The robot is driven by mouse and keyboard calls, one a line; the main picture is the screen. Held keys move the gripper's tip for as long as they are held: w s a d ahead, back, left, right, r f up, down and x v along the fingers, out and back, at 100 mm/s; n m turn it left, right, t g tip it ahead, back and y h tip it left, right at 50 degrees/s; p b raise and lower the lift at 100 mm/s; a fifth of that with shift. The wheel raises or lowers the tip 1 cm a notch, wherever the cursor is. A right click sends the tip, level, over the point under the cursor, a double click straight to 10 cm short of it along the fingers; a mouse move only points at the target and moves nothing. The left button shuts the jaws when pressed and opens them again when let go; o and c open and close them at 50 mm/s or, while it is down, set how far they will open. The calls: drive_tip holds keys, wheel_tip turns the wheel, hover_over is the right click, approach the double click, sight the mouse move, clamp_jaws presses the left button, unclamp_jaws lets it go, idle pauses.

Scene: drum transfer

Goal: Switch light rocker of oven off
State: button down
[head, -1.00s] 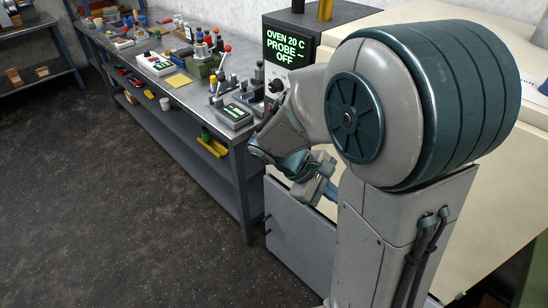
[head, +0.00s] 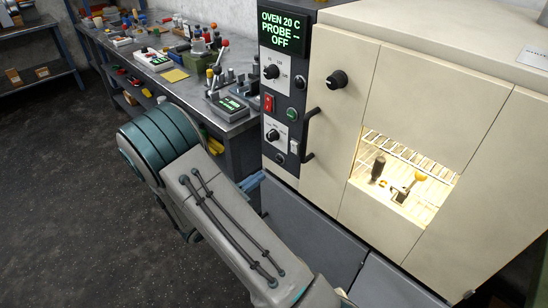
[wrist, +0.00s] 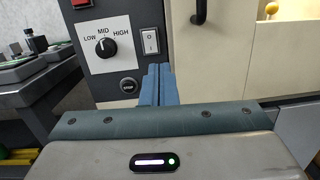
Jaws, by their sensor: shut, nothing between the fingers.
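The oven (head: 345,120) stands at the right with its window (head: 405,180) lit from inside. A small white rocker (head: 293,146) sits low on its dark control panel, right of a dial. The rocker also shows in the wrist view (wrist: 150,41), upright, with small marks on its face; which side is pressed in I cannot tell. My gripper (wrist: 157,72) is shut, its blue fingers together and empty. In the head view blue finger parts show past my arm.
The dark door handle (head: 308,135) juts out right of the rocker. A cluttered workbench (head: 175,76) stands at the left.

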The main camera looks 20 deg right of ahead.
drive_tip(key=shift+w+a+f+n+t, duration=0.3)
drive_tip(key=shift+f+n+t, duration=0.1)
drive_tip(key=shift+t, duration=0.1)
drive_tip(key=shift+d, duration=0.1)
drive_tip(key=p, duration=0.2)
approach(294, 147)
drive_tip(key=x, duration=0.6)
drive_tip(key=shift+d+r, duration=0.15)
drive_tip(key=shift+d, duration=0.25)
